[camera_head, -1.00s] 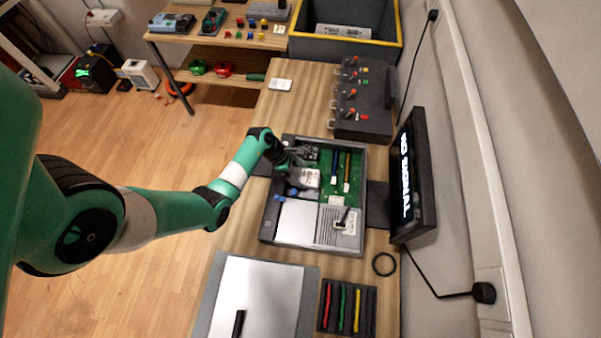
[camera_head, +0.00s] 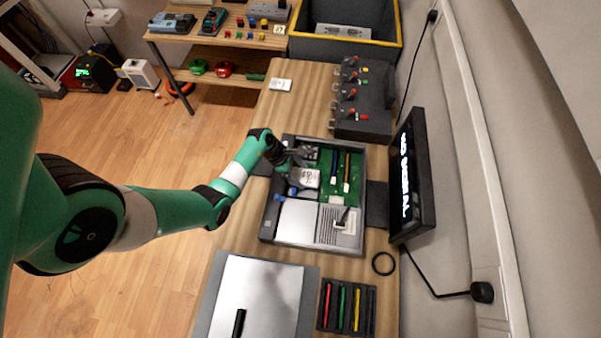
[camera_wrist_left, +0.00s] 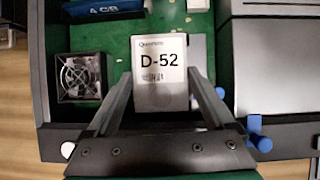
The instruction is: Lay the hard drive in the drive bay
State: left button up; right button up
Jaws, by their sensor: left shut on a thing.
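The hard drive (camera_head: 308,179) is a light grey block with a white label. In the left wrist view the hard drive (camera_wrist_left: 161,70) reads "D-52". My left gripper (camera_head: 293,165) is shut on it; in the left wrist view the gripper's fingers (camera_wrist_left: 162,84) lie along its two sides. The drive is over the open computer case (camera_head: 353,240), above its green board (camera_wrist_left: 116,42). The drive bay cannot be clearly made out; the drive and fingers cover part of the case interior. Whether the drive touches anything below is unclear. My right gripper is not in view.
A fan (camera_wrist_left: 80,78) is left of the drive, and blue knobs (camera_wrist_left: 262,142) are at lower right. A monitor (camera_head: 412,180) stands right of the case. A black switch box (camera_head: 362,100) is behind it. A silver panel (camera_head: 255,290) and cable tray (camera_head: 346,307) lie in front.

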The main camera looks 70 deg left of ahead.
pick_arm(q)
jog(key=shift+f+b, duration=0.3)
jog(key=shift+f, duration=0.15)
dwell(0.5)
jog(key=o, duration=1.3)
notch_tip(320, 180, up, 8)
jog(key=p, duration=0.8)
jog(key=shift+p, duration=0.3)
